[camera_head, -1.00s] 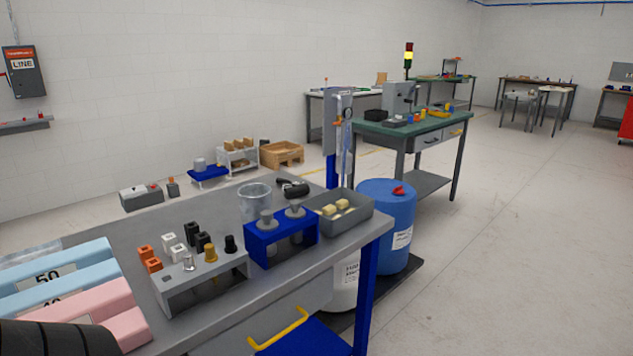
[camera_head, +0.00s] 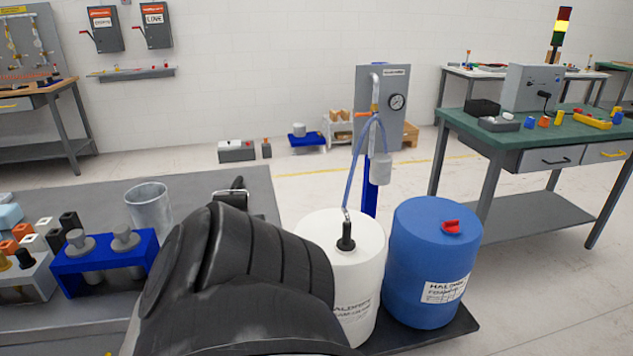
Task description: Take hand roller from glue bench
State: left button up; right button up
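A grey-topped bench (camera_head: 100,192), possibly the glue bench, spans the lower left. On it, beside a clear beaker (camera_head: 150,208), a dark-handled tool with a silver part (camera_head: 237,185) shows just above a large black ribbed arm part of mine. It may be the hand roller, but most of it is hidden. My arm part covers the lower middle of the picture and the bench's front right area. No gripper fingers of either arm show.
A blue rack (camera_head: 108,268) with grey plungers and a light rack with coloured blocks stand on the bench. A white drum (camera_head: 365,270) and a blue drum (camera_head: 425,260) stand to its right. A green-topped table (camera_head: 470,128) is further right. Open floor lies at the lower right.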

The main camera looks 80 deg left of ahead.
aim_at(237, 200)
jog(key=i, duration=0.6)
jog(key=u, duration=3.55)
